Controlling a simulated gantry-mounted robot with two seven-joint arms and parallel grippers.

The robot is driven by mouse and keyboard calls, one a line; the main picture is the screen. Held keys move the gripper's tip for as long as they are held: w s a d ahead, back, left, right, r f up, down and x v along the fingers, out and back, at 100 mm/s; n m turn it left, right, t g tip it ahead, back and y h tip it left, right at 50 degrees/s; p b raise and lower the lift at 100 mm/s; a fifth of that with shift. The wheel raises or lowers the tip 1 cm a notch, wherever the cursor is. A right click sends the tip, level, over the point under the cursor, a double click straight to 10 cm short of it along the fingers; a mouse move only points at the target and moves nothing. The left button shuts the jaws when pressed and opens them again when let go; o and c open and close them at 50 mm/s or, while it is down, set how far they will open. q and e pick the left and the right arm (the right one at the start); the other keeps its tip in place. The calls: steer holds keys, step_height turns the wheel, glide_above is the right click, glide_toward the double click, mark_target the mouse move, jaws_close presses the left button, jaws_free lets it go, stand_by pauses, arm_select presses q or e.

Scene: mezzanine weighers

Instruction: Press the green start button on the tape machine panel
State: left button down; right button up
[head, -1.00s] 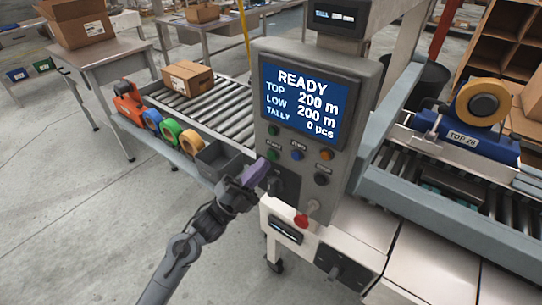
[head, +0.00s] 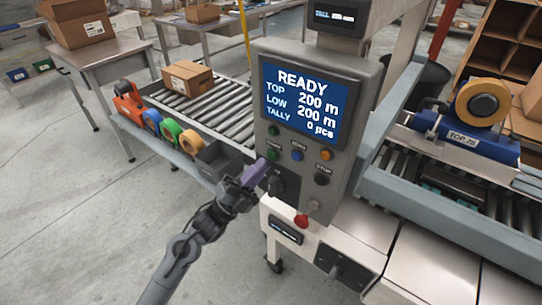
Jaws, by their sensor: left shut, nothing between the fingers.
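The grey tape machine panel (head: 348,120) stands in the middle, its blue screen (head: 302,103) reading READY, TOP 200 m, LOW 200 m, TALLY 0 pcs. A green button (head: 273,155) sits at the left of the button row, its label too small to read. A second green one (head: 272,130) is above it. My left gripper (head: 261,168) has purple fingers, shut and empty. Its tips are just below and left of the lower green button; I cannot tell whether they touch it. My right gripper is out of view.
A blue button (head: 297,155), an orange one (head: 326,154) and a black STOP knob (head: 322,179) are nearby. A red knob (head: 302,221) is below. Tape rolls (head: 190,141) and a grey bin (head: 220,160) line the conveyor. A carton (head: 188,77) rests on its rollers.

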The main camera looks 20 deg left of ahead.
arm_select(q)
steer(key=shift+w+d, duration=0.1)
steer(key=shift+w, duration=0.1)
stand_by(0.5)
steer(key=shift+w+d, duration=0.1)
steer(key=shift+w, duration=0.15)
steer(key=shift+w+d+b, duration=0.1)
steer(key=shift+w+b, duration=0.25)
steer(key=shift+b, duration=0.05)
stand_by(0.7)
steer(key=shift+s, duration=0.1)
stand_by(0.4)
steer(key=shift+s+a+p, duration=0.3)
steer(key=shift+s+p, duration=0.15)
steer(key=shift+s, duration=0.25)
